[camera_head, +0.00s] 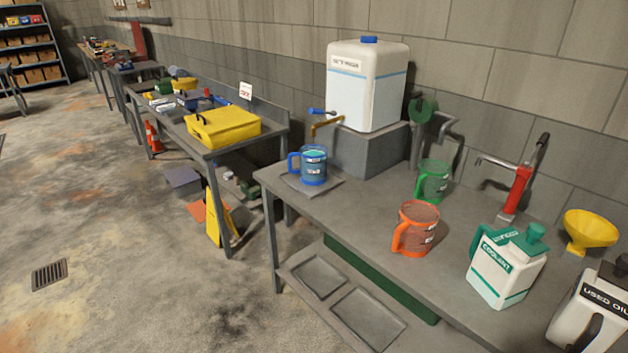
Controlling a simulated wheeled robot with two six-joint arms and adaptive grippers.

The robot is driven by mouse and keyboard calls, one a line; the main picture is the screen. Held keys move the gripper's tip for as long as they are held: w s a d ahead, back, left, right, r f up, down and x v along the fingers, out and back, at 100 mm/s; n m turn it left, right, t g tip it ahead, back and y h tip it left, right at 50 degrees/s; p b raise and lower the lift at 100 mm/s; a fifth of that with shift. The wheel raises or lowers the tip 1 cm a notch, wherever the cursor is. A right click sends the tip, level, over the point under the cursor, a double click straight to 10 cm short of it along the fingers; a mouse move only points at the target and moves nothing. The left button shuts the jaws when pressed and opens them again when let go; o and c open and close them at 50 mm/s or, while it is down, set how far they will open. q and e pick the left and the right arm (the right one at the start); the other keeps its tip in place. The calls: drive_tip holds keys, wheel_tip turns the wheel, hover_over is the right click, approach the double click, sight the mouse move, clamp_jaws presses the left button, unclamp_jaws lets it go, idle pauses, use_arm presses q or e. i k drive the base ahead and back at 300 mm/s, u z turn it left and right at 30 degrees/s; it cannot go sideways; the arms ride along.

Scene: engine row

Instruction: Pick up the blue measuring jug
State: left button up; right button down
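The blue measuring jug (314,166) stands upright on a flat grey tray (327,188) at the near left corner of the workbench (356,216). Its handle points left and light blue shows at its top. It sits below the brass tap (327,125) of a large white container (367,85). An orange jug (416,230) and a green jug (432,181) stand further right on the bench. Neither of my grippers is in view.
A coolant bottle (505,263), a red hand pump (517,190), a yellow funnel (589,230) and a used-oil container (592,308) stand on the right. A second bench with a yellow case (222,126) is left. Concrete floor (110,240) lies open at left.

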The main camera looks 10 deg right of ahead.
sight(313, 171)
drive_tip(key=u, duration=0.15)
drive_tip(key=i, duration=0.35)
drive_tip(key=z, duration=0.7)
drive_tip(key=i, duration=0.75)
drive_tip(key=z, duration=0.75)
